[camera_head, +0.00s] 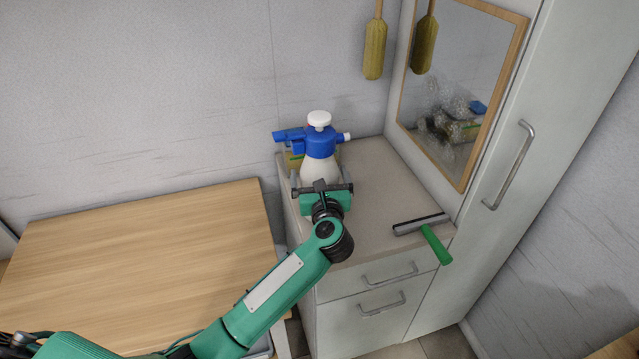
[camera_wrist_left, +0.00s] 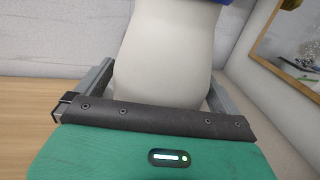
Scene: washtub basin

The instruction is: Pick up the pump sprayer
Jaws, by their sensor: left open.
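The pump sprayer (camera_head: 319,158) stands upright on the counter near its left side, with a white bottle, a blue head and nozzle, and a white pump knob. My left gripper (camera_head: 322,178) is at the near side of the bottle, its fingers pointing toward it. In the left wrist view, the white bottle (camera_wrist_left: 168,55) fills the middle, between the two open grey fingers, with a gap visible at the left finger. The bottle's lower part is hidden behind my gripper. My right gripper is in neither view.
A green-handled squeegee (camera_head: 434,240) lies at the counter's right front edge. A yellowish item (camera_head: 293,160) sits behind the sprayer, partly hidden. A wooden table (camera_head: 140,250) is at the left. A mirror (camera_head: 455,90) and a tall cabinet (camera_head: 540,130) bound the right side.

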